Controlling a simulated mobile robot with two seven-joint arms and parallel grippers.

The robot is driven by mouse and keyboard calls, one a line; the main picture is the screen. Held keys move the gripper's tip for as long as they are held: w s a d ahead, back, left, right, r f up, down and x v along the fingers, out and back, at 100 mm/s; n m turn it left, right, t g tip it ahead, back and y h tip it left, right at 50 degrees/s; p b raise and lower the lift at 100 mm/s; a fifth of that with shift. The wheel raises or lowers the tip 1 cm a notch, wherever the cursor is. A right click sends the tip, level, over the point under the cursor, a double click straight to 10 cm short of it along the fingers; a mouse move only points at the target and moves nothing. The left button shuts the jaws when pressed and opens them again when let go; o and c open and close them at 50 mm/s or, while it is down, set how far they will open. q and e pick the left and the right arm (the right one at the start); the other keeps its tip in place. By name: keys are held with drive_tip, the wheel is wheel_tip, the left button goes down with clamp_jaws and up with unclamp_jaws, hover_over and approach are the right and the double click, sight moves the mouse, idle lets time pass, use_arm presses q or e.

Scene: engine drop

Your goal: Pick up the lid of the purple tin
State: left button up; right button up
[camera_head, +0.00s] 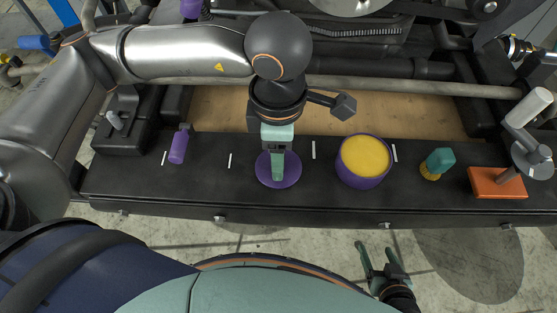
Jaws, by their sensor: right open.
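The purple lid (292,178) lies flat on the black bench, left of the purple tin. The purple tin (362,183) stands open, with a yellow filling (366,155) showing inside. My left gripper (278,178) points down right over the lid, its green finger hiding part of it. I see these fingers edge-on, so whether they are apart or closed on the lid's top is hidden. My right gripper (376,250) is open and empty, low in front of the bench edge, away from the lid and tin.
The black bench (215,190) also holds a purple cylinder (178,147) at left, a green and yellow piece (438,162), and an orange block (497,184) at right. White marks separate the places. Engine parts and a bar lie behind.

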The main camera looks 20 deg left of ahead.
use_arm(q)
clamp_jaws()
drive_tip(key=shift+r, duration=0.1)
idle(0.4)
